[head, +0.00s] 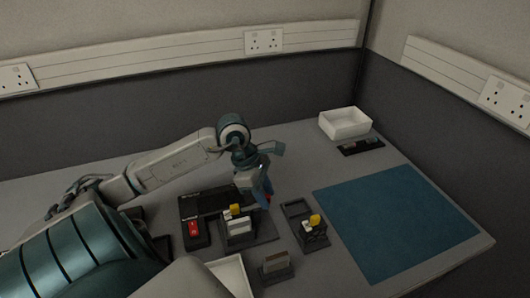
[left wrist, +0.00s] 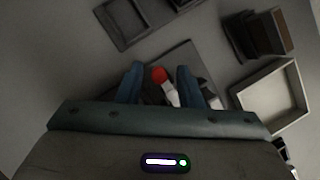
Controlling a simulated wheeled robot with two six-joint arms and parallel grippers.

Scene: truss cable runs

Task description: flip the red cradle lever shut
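The red cradle lever shows in the left wrist view as a round red tip (left wrist: 159,75) on a pale stem, between my left gripper's fingers. In the head view, only a small bit of red (head: 268,198) shows beside the fingers. My left gripper (head: 258,195) points down over the right side of a dark cradle block (head: 238,238) with a yellow-and-white piece on it. In the left wrist view the left gripper's (left wrist: 160,85) blue fingers stand apart, with gaps visible beside the red tip. Whether either finger touches the lever cannot be told. My right gripper is out of view.
A second dark holder (head: 312,236) with a yellow piece stands to the right. A black unit with a red switch (head: 193,228) is to the left. The blue mat (head: 395,220) is clear.

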